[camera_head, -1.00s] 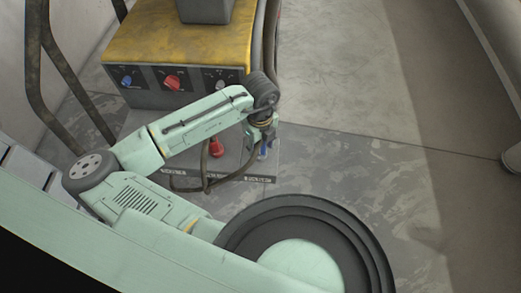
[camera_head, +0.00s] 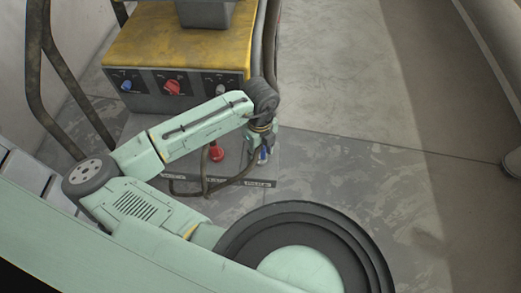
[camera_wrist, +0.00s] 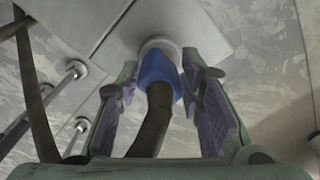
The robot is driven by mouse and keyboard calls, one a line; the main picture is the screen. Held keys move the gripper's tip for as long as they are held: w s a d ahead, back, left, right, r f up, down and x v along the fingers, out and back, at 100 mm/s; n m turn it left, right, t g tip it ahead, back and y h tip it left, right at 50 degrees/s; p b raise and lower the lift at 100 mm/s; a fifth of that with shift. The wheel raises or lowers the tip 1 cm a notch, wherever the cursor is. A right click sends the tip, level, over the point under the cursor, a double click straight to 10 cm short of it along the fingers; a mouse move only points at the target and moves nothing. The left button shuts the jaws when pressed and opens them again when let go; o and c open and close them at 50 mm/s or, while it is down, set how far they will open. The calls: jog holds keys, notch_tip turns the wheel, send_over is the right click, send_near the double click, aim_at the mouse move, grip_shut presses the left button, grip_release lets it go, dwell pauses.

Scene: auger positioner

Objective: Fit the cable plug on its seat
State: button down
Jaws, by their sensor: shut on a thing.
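The cable plug is blue (camera_wrist: 158,68), with a dark brown cable (camera_wrist: 152,118) running from its back. My gripper (camera_wrist: 163,88) is shut on the plug, with a purple-padded finger on either side. The plug's front end meets a pale round seat (camera_wrist: 161,43) on a grey plate. I cannot tell how deep the plug sits in it. In the head view, my gripper (camera_head: 262,143) points down at the right edge of the plate, and a bit of blue plug (camera_head: 263,157) shows below it. The fingertips are mostly hidden there.
A red plug (camera_head: 217,153) stands on the same labelled plate (camera_head: 225,172), left of my gripper. The cable loops beside it. A yellow-topped box (camera_head: 180,50) with knobs stands behind. Metal pegs (camera_wrist: 75,69) show at left in the wrist view. The floor to the right is clear.

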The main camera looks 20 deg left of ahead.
jog(key=shift+r, duration=0.2)
jog(key=shift+r+p, duration=2.45)
jog(key=shift+r, duration=0.4)
